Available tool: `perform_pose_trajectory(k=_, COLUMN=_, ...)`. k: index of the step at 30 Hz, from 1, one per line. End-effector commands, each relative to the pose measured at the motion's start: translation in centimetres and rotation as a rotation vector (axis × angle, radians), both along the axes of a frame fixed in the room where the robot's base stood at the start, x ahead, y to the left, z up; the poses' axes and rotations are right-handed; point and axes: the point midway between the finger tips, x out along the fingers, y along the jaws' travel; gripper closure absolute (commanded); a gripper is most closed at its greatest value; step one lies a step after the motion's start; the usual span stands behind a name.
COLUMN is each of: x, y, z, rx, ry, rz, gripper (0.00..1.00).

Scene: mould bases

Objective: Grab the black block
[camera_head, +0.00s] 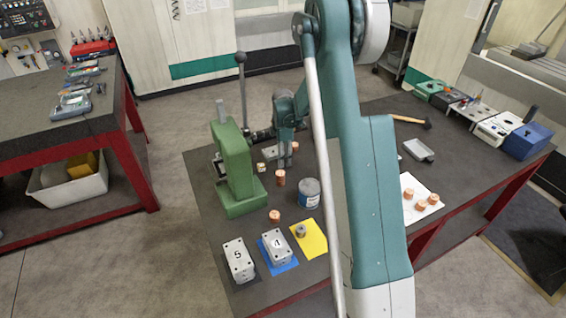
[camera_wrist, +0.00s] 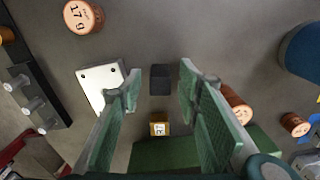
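The black block (camera_wrist: 160,79) is a small dark block on the grey table, in the middle of the wrist view. My gripper (camera_wrist: 160,84) is open, with one green-padded finger on each side of the block in that view and a visible gap on both sides. I cannot tell how high the fingertips are above it. In the head view my gripper (camera_head: 285,150) points down behind the green press, and I cannot make out the black block there.
A silver plate (camera_wrist: 98,88) lies left of the block and a brass block (camera_wrist: 159,124) lies below it in the wrist view. Copper cylinders (camera_wrist: 84,16) stand around. The green press (camera_head: 235,175), a grey-blue can (camera_head: 309,194) and numbered mould bases (camera_head: 239,262) occupy the near table.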

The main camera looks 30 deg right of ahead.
Motion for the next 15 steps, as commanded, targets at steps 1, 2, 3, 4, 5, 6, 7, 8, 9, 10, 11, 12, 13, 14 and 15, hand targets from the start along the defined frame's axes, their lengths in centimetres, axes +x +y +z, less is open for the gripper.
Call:
perform_pose_trajectory(k=1, x=0.0, y=0.0, z=0.01, rx=0.0, ry=0.0, rz=0.0, gripper=0.66)
perform_pose_trajectory(k=2, x=0.0, y=0.0, z=0.01, rx=0.0, ry=0.0, rz=0.0, gripper=0.66)
perform_pose_trajectory(k=3, x=0.0, y=0.0, z=0.01, rx=0.0, ry=0.0, rz=0.0, gripper=0.66)
perform_pose_trajectory(k=4, x=0.0, y=0.0, z=0.01, rx=0.0, ry=0.0, rz=0.0, gripper=0.66)
perform_pose_trajectory(k=5, x=0.0, y=0.0, z=0.01, rx=0.0, ry=0.0, rz=0.0, gripper=0.66)
perform_pose_trajectory(k=6, x=-0.01, y=0.0, z=0.01, rx=0.0, ry=0.0, rz=0.0, gripper=0.67)
perform_pose_trajectory(k=7, x=0.0, y=0.0, z=0.02, rx=0.0, ry=0.0, rz=0.0, gripper=0.71)
perform_pose_trajectory(k=8, x=0.0, y=0.0, z=0.02, rx=0.0, ry=0.0, rz=0.0, gripper=0.75)
perform_pose_trajectory(k=9, x=0.0, y=0.0, z=0.02, rx=0.0, ry=0.0, rz=0.0, gripper=0.8)
perform_pose_trajectory(k=10, x=0.0, y=0.0, z=0.02, rx=0.0, ry=0.0, rz=0.0, gripper=0.84)
perform_pose_trajectory(k=11, x=0.0, y=0.0, z=0.02, rx=0.0, ry=0.0, rz=0.0, gripper=0.88)
perform_pose_trajectory(k=12, x=-0.01, y=0.0, z=0.02, rx=0.0, ry=0.0, rz=0.0, gripper=0.94)
perform_pose_trajectory(k=13, x=-0.01, y=0.0, z=0.02, rx=0.0, ry=0.0, rz=0.0, gripper=0.97)
perform_pose_trajectory(k=14, x=0.0, y=0.0, z=0.02, rx=0.0, ry=0.0, rz=0.0, gripper=1.0)
perform_pose_trajectory(k=15, x=-0.01, y=0.0, z=0.04, rx=0.0, ry=0.0, rz=0.0, gripper=1.0)
